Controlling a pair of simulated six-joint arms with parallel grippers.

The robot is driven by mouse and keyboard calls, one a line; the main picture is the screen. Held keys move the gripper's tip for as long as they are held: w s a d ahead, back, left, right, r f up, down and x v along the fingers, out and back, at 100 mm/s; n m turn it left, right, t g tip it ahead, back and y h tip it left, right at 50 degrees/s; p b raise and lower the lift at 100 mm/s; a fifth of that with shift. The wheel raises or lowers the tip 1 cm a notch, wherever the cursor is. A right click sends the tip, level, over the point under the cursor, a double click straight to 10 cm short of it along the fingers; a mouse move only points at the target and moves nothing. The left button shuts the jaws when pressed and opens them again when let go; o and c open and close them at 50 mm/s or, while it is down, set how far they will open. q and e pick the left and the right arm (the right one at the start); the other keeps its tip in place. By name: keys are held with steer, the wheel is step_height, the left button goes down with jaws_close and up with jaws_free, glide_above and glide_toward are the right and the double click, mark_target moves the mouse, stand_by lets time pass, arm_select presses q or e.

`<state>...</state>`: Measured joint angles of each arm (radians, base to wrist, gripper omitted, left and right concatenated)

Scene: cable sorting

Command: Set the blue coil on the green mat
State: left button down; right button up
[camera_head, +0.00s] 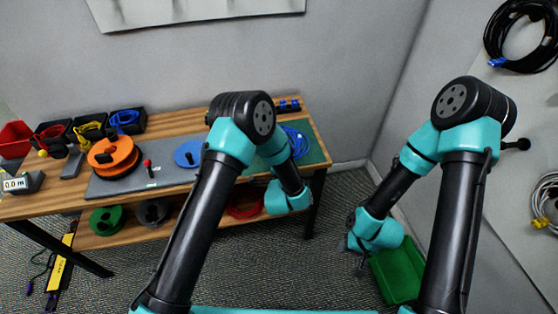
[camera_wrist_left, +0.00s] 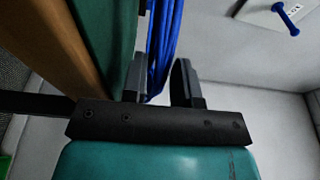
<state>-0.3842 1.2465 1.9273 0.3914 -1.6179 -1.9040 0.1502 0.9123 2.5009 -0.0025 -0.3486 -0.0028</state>
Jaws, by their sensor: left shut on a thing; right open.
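The blue coil (camera_head: 297,141) shows over the green mat (camera_head: 316,153) at the right end of the bench, partly behind my left arm. In the left wrist view the blue coil (camera_wrist_left: 165,40) runs between the fingers of my left gripper (camera_wrist_left: 160,70), which is shut on it. The green mat (camera_wrist_left: 105,30) lies just left of it there. I cannot tell whether the coil touches the mat. My left fingers are hidden in the head view. My right gripper (camera_head: 358,257) is open and empty, off the bench at the right.
A green bin (camera_head: 398,270) stands on the floor by my right gripper. An orange spool (camera_head: 114,155) and a blue disc (camera_head: 188,154) sit on the grey panel (camera_head: 150,177). Small bins with cables stand at the back left. A black coil (camera_head: 520,35) hangs on the right wall.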

arm_select(q)
steer(key=shift+f, duration=0.7)
steer(key=c, duration=1.2)
jaws_free()
steer(key=shift+o, duration=0.2)
steer(key=shift+r, duration=0.6)
steer(key=s, duration=1.2)
steer(key=shift+f, duration=0.1)
